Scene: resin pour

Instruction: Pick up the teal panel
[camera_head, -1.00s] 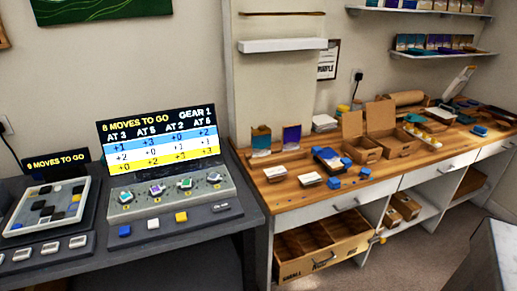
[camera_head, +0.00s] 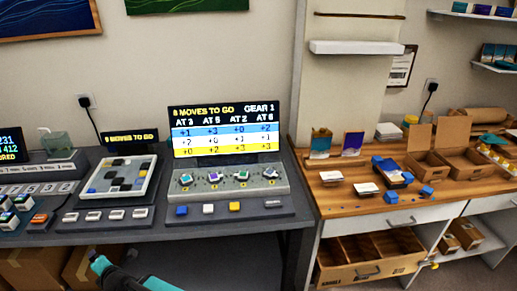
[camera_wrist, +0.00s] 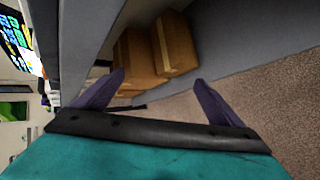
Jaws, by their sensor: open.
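A small upright panel with a teal lower part and brown top (camera_head: 320,143) stands at the back left of the wooden bench. A purple and pale panel (camera_head: 353,143) stands just to its right. Which panel the task names is not certain, as more teal-toned panels (camera_head: 489,53) stand on the right wall shelf. My gripper (camera_wrist: 160,78) is open, its two purple fingers apart with nothing between them. It points toward cardboard boxes and floor under the grey desk. No panel shows in the wrist view. Part of my teal arm shows at the bottom of the head view.
A grey desk holds a lit screen (camera_head: 224,131), a button console (camera_head: 228,186) and a tile tray (camera_head: 118,180). Cardboard boxes (camera_wrist: 174,43) stand underneath. The wooden bench (camera_head: 335,199) holds card stacks, blue blocks and open boxes (camera_head: 430,160).

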